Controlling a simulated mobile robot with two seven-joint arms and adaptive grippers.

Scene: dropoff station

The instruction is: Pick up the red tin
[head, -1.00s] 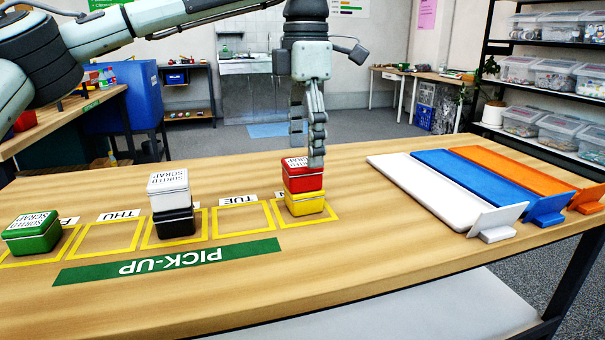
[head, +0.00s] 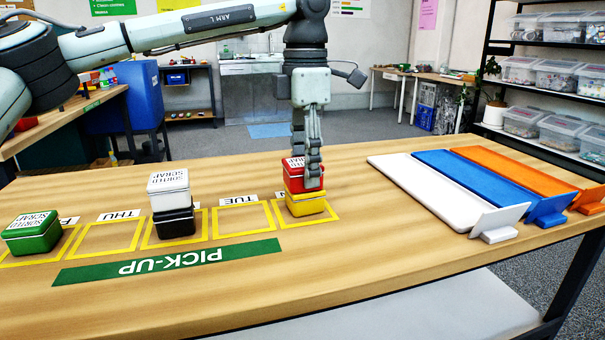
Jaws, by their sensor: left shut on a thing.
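The red tin (head: 294,181) sits on top of the yellow tin (head: 305,205) in the rightmost yellow-outlined square of the pick-up row. My left gripper (head: 306,178) points straight down from above and is shut on the red tin, with its fingers covering part of the lid and front side. The red tin still appears to rest on the yellow tin; I see no clear gap between them. My right gripper is not in view.
A white tin (head: 168,189) stands on a black tin (head: 175,222) to the left. A green tin (head: 32,236) sits at the far left. White (head: 430,190), blue (head: 480,180) and orange (head: 515,170) trays lie on the right. The table between stack and trays is clear.

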